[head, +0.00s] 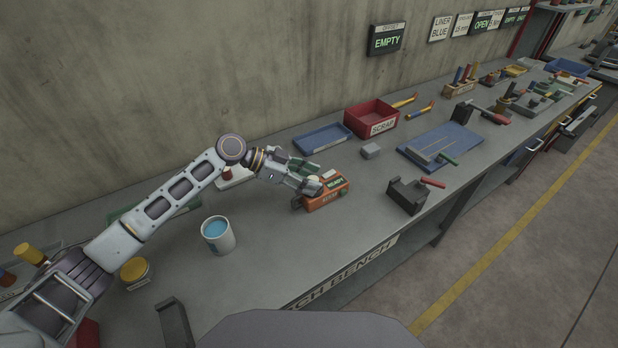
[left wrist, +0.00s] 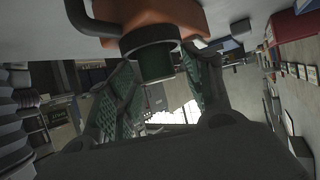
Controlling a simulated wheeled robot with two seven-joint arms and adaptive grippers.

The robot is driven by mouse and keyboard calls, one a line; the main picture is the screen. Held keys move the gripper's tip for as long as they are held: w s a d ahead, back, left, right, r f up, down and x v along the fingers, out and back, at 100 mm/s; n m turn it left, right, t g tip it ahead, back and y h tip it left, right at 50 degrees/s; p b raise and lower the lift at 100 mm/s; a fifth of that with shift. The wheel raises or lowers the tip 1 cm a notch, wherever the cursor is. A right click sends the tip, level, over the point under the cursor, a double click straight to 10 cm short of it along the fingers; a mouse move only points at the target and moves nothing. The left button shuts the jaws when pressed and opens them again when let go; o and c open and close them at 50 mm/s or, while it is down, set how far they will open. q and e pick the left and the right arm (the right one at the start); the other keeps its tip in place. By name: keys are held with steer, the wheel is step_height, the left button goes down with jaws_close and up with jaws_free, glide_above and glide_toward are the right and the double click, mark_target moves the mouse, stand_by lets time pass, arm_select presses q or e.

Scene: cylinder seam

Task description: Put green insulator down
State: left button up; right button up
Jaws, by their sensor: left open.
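My left gripper (head: 314,178) is open, its fingers reaching right to an orange box (head: 326,196) with a lit READY display on the bench. In the left wrist view the open left gripper (left wrist: 160,68) has green-padded fingers either side of a dark green round piece (left wrist: 154,60). That piece projects from the orange body (left wrist: 150,15); it may be the green insulator, but I cannot tell for certain. Whether the pads touch it is unclear. In the head view the fingers hide most of this spot. My right gripper is not in view.
On the bench (head: 270,270) a cup with blue contents (head: 217,236) stands left of the box. A blue tray (head: 322,138) and red SCRAP bin (head: 371,120) stand behind. A grey block (head: 372,151) and black fixture (head: 407,197) stand to the right. Bench front is clear.

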arm_select(q)
steer(key=shift+a+r, duration=0.2)
steer(key=shift+a, duration=0.2)
steer(key=v, duration=1.1)
steer(key=shift+p, duration=0.45)
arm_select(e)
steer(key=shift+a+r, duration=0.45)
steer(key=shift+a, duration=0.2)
arm_select(q)
steer(key=shift+r, duration=0.1)
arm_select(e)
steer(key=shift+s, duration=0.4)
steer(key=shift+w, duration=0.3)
